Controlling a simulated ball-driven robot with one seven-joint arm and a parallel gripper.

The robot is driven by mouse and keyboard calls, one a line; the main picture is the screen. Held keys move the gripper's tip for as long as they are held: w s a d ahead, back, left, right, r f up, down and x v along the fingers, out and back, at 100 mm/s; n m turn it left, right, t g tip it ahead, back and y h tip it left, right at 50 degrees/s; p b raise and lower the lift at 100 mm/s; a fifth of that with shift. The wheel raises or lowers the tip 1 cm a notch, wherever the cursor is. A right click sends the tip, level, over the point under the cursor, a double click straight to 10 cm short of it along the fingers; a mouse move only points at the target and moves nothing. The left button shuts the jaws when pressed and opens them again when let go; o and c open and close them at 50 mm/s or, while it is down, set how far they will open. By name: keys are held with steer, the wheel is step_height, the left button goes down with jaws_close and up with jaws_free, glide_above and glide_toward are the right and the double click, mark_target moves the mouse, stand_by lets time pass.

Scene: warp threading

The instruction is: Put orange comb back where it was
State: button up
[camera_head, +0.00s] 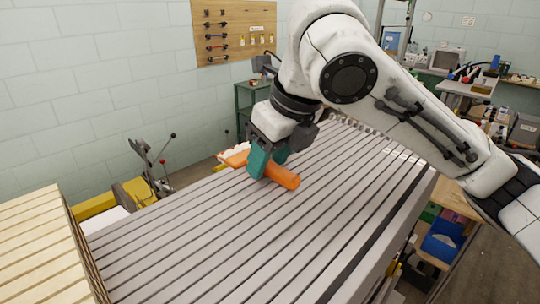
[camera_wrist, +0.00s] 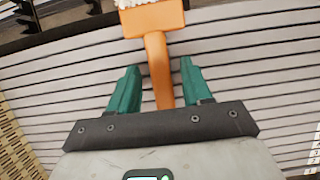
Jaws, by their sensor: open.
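The orange comb (camera_head: 284,177) lies on the grey slatted surface, its handle toward the lower right and its wide head toward the upper left. In the wrist view the comb (camera_wrist: 158,62) has its head at the top, with pale bristles or teeth at the upper edge, and its handle running down between my fingers. My gripper (camera_head: 267,163) is over the handle, with its teal fingers on either side of it. In the wrist view my gripper (camera_wrist: 158,82) is open, with gaps between the handle and both fingers. Part of the comb is hidden behind the fingers in the head view.
The grey slatted surface (camera_head: 215,232) is broad and mostly clear around the comb. A light wooden slatted piece (camera_head: 38,240) stands at the left. A tool board (camera_head: 234,32) hangs on the wall. Shelves and a blue bin (camera_head: 441,240) stand at the right.

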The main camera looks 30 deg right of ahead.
steer(key=b+v, duration=0.1)
steer(key=v, duration=1.1)
